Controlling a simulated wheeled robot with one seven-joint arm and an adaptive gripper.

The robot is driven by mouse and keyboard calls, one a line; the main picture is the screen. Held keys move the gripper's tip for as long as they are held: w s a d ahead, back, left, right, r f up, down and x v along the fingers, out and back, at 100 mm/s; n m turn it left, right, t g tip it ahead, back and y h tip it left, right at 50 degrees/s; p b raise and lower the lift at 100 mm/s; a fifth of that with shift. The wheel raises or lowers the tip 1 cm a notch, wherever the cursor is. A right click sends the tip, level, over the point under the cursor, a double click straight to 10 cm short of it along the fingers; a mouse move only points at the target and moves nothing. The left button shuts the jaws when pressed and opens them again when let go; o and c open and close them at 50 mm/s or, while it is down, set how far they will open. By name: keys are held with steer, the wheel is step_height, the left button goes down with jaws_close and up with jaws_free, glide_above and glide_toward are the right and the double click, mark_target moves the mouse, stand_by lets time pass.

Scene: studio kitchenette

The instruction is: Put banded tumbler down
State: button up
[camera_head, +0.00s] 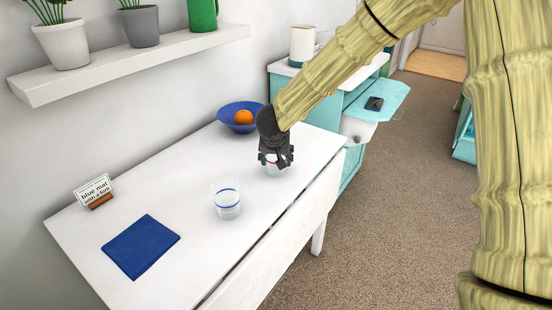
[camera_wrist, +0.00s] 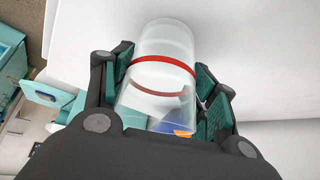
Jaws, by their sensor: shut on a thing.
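My gripper (camera_head: 276,160) is over the right part of the white table, shut on a clear tumbler with a red band (camera_wrist: 160,66). In the wrist view the tumbler lies between the two finger pads. In the head view only a little of this tumbler (camera_head: 273,170) shows below the fingers. I cannot tell whether its base touches the table. A second clear tumbler, with a blue band (camera_head: 228,204), stands upright on the table, to the left and nearer.
The white table (camera_head: 190,205) has free room around the blue-banded tumbler. A blue mat (camera_head: 141,246) lies at the left, with a small sign (camera_head: 94,188) behind it. A blue bowl (camera_head: 231,118) with an orange (camera_head: 244,117) stands behind my gripper. A shelf (camera_head: 130,66) hangs above.

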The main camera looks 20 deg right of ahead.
steer(key=shift+r, duration=0.15)
steer(key=o, duration=1.2)
steer(key=p+v, duration=0.2)
steer(key=v, duration=1)
steer(key=shift+p, duration=0.35)
